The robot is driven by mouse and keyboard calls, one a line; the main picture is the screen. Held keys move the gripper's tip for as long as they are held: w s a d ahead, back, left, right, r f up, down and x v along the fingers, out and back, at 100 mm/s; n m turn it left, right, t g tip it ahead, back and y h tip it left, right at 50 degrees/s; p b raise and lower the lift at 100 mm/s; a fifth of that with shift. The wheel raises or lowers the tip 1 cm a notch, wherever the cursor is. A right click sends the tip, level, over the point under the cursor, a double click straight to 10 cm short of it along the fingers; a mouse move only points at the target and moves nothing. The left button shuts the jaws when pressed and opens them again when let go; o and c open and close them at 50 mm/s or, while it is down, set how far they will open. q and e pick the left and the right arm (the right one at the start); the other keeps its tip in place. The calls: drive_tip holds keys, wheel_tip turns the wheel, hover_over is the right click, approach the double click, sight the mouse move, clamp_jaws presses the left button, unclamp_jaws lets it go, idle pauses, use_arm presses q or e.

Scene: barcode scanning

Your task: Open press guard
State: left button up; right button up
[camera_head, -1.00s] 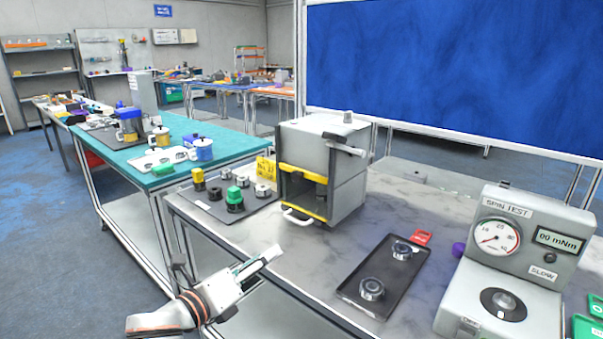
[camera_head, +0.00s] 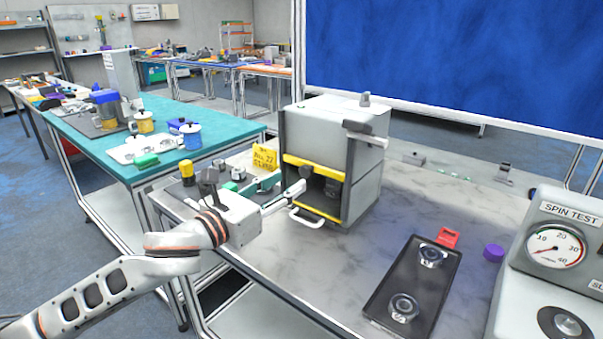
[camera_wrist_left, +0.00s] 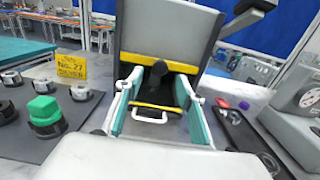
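The press (camera_head: 365,185) is a grey box on the near table, with a yellow bar across its front and a dark opening below it. The guard's white handle (camera_head: 307,219) sticks out low at the front, by a lower yellow strip. In the left wrist view, the handle (camera_wrist_left: 150,119) is between the fingers, with space on both sides. My left gripper (camera_head: 290,182) is open and empty, its fingertips close to the press front; whether they touch it I cannot tell. In the left wrist view its teal-padded fingers (camera_wrist_left: 158,78) are wide apart. My right gripper is not in view.
A black tray (camera_head: 385,290) with two round metal parts lies right of the press. The spin tester (camera_head: 570,258) stands at far right. Left of the press are a yellow sign (camera_head: 264,157) and several caps, including a green one (camera_wrist_left: 44,107). The marble tabletop between is clear.

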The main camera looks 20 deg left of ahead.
sight(303, 173)
use_arm(q)
drive_tip(key=x, duration=0.6)
clamp_jaws()
